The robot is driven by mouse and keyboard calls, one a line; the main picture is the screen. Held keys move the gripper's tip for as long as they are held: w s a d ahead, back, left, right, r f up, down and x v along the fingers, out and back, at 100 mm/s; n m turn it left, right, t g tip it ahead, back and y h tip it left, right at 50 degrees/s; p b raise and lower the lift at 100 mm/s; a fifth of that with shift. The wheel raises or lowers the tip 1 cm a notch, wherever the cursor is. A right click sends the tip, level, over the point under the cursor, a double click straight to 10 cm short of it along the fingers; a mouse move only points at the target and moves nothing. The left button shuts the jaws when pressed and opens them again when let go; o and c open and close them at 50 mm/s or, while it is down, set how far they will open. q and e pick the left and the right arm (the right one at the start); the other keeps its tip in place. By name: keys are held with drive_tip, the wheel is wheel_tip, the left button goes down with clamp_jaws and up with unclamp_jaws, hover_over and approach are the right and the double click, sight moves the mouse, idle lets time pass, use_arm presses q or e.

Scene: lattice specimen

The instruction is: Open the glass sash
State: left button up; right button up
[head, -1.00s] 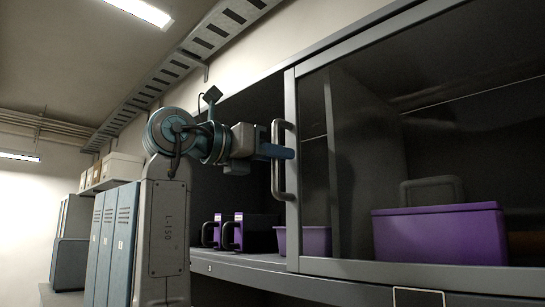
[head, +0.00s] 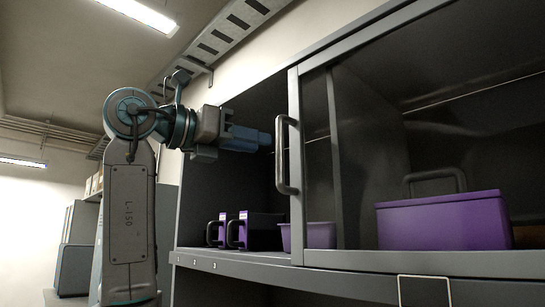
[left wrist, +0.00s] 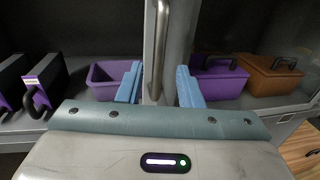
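The glass sash (head: 297,190) has a grey frame and covers the right part of the cabinet front; the left part of the front is uncovered. Its dark bar handle (head: 281,155) stands upright on the left stile. The handle also shows in the left wrist view (left wrist: 158,50), lined up between the fingers. My left gripper (head: 262,140) has blue fingers and is just left of the handle, apart from it. In the left wrist view my left gripper (left wrist: 159,86) is open and empty. My right gripper is not in view.
Behind the glass is a purple box (head: 445,222) with a dark handle. Left of it stand a purple bin (head: 320,236) and black-and-purple holders (head: 262,230) on the shelf. A brown case (left wrist: 270,78) shows in the left wrist view. A cable tray (head: 225,35) runs above.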

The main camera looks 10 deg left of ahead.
use_arm(q)
drive_tip(key=b+v, duration=0.1)
drive_tip(key=v, duration=0.3)
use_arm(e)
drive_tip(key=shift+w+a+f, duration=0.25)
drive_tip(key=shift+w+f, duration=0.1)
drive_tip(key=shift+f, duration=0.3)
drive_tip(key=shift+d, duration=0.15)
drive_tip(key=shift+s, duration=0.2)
